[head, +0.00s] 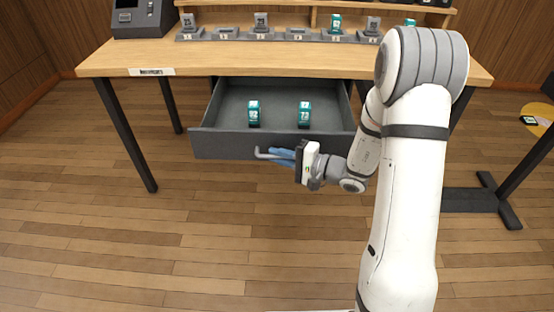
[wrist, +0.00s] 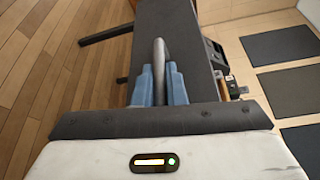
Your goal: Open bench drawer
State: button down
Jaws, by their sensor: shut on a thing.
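The bench drawer (head: 225,145) is pulled out from under the wooden bench (head: 200,62), with its inside in view. Two teal items with number labels (head: 254,114) (head: 304,114) stand in it. A grey bar handle (head: 262,153) is on the drawer front. My gripper (head: 283,156) is shut on the handle with its blue fingers, right of the handle's left end. In the wrist view the handle (wrist: 159,55) lies between the two blue fingers (wrist: 159,85).
A row of grey stands (head: 260,34), some with teal or grey items, lines the bench top. A dark device (head: 143,20) stands at the back left. Bench legs (head: 125,135) reach the wooden floor. The floor in front of the drawer (head: 180,230) is clear on the left.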

jog(key=shift+s+d+f, duration=0.1)
jog(key=shift+s, duration=0.1)
jog(key=c, duration=1.5)
grip_release()
jog(key=shift+s, duration=0.1)
jog(key=p+v, duration=0.1)
jog(key=v, duration=0.6)
jog(key=shift+s+d, duration=0.1)
jog(key=shift+d, duration=0.2)
